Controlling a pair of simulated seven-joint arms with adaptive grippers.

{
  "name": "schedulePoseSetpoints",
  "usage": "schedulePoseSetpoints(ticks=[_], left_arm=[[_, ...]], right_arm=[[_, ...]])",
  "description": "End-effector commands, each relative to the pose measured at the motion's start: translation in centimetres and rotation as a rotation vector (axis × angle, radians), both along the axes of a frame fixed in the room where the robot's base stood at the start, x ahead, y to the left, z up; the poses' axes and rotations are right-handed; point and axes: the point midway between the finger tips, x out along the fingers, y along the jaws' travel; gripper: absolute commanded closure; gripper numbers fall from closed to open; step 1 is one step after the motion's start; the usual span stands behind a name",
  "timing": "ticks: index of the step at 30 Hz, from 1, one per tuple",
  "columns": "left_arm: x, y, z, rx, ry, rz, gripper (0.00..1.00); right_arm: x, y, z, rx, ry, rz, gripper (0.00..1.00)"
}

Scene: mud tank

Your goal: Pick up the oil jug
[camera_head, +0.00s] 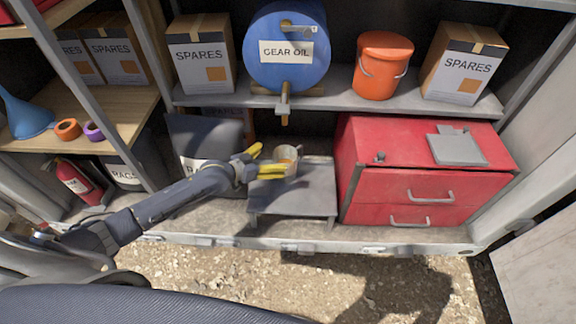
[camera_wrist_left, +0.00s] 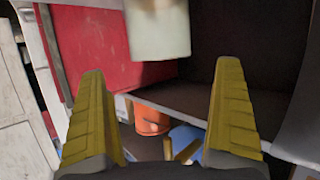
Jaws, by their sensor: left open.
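The oil jug (camera_head: 287,155) is a small pale vessel with a brownish inside, upright over the grey low stand (camera_head: 305,192) beneath the gear oil drum. My left gripper (camera_head: 270,160) has its yellow fingers spread at the jug's left side, and the lower finger covers part of it. In the left wrist view the pale jug (camera_wrist_left: 158,28) hangs at the top of the picture, cut off by its edge. The gripper (camera_wrist_left: 160,70) is open with nothing between its fingertips there. I cannot tell whether a finger touches the jug. My right gripper is not in view.
The blue drum (camera_head: 288,50) with its tap (camera_head: 284,103) is on the shelf (camera_head: 345,99) above the jug. A red drawer chest (camera_head: 425,190) stands close on the right. A dark rags container (camera_head: 205,140) is behind my left arm. An orange bucket (camera_head: 382,66) stands above.

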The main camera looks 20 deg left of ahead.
Motion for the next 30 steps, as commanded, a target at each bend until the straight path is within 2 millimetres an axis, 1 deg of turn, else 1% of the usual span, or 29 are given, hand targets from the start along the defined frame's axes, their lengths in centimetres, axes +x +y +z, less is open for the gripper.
schedulePoseSetpoints(ticks=[1, 6, 15, 24, 30], left_arm=[[0.8, -0.4, -0.2, 0.000, -0.001, 0.001, 0.00], [2.3, -1.3, -1.1, 0.002, 0.000, 0.001, 0.00], [3.3, -2.0, -1.6, 0.000, 0.000, 0.001, 0.00], [6.1, -3.8, -2.9, 0.001, 0.001, 0.000, 0.00], [7.0, -4.3, -3.4, 0.001, 0.000, 0.000, 0.00]], right_arm=[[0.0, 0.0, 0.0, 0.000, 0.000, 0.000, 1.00], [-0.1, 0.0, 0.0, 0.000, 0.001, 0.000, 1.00], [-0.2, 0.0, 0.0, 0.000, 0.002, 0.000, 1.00], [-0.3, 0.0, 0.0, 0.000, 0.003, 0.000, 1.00], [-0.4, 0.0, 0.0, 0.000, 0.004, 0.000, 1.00]])
